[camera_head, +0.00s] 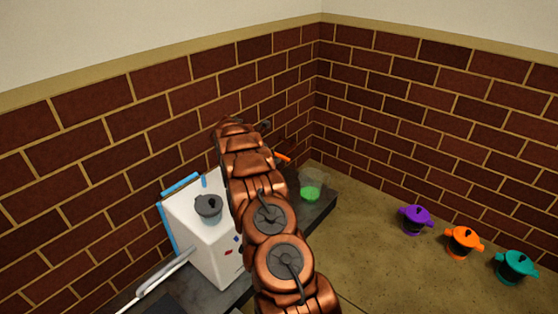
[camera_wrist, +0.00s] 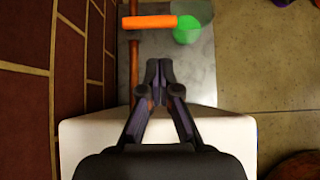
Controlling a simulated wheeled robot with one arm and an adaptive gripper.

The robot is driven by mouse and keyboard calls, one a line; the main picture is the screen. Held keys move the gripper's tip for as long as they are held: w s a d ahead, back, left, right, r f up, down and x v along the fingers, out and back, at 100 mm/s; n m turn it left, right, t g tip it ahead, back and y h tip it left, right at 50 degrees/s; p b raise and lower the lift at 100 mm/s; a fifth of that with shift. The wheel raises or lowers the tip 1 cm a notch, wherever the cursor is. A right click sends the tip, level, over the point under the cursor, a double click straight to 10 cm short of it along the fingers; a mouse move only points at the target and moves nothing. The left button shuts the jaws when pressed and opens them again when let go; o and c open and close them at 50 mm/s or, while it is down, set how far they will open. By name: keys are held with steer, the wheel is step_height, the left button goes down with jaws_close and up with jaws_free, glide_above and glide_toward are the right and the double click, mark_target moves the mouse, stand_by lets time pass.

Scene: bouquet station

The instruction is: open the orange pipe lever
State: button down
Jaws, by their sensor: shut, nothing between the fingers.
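In the head view the lever (camera_head: 283,157) shows as a short orange bar just right of my arm, against the brick wall. My gripper (camera_wrist: 158,66) is shut and empty, its fingertips together. In the wrist picture it sits below the lever and just right of the pipe, apart from the lever. In the head view my arm hides the gripper and most of the pipe.
A clear container with green contents (camera_head: 310,192) stands on the dark counter (camera_head: 318,209), close by the lever in the wrist picture. A white box (camera_head: 216,254) with a grey pot (camera_head: 208,206) is left of my arm. Purple (camera_head: 415,219), orange (camera_head: 464,241) and teal (camera_head: 516,266) pots stand right.

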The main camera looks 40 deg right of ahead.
mark_target(282, 158)
steer(key=b+x, duration=0.3)
steer(key=x, duration=0.7)
stand_by(0.4)
